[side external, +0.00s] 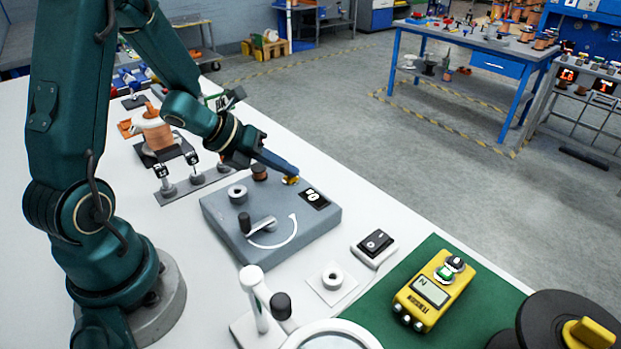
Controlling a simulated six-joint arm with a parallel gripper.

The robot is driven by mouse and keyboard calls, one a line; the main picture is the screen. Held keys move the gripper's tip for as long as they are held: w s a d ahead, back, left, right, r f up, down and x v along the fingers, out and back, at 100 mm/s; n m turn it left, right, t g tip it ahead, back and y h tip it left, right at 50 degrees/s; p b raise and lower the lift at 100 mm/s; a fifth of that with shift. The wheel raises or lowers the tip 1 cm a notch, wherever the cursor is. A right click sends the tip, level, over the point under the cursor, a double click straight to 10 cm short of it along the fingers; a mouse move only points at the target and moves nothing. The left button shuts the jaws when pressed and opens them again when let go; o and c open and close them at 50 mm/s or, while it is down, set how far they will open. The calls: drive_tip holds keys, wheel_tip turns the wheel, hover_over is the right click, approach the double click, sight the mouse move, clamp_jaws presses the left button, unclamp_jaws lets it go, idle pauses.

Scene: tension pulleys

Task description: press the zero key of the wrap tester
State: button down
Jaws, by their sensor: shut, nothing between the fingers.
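The wrap tester (222,211) is a grey box on the white bench. My gripper (296,175) is shut and empty. I cannot tell whether the tips touch the key.
A rocker switch box (375,248), a white ring on a pad (332,278) and a yellow meter (434,290) on a green mat (375,311) lie right of the tester. A copper spool (157,135) and small pulley posts (195,177) stand to the left. A magnifier stands in front.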

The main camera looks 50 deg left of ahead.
sight(286, 183)
drive_tip(key=shift+r, duration=0.85)
drive_tip(key=shift+r, duration=2.5)
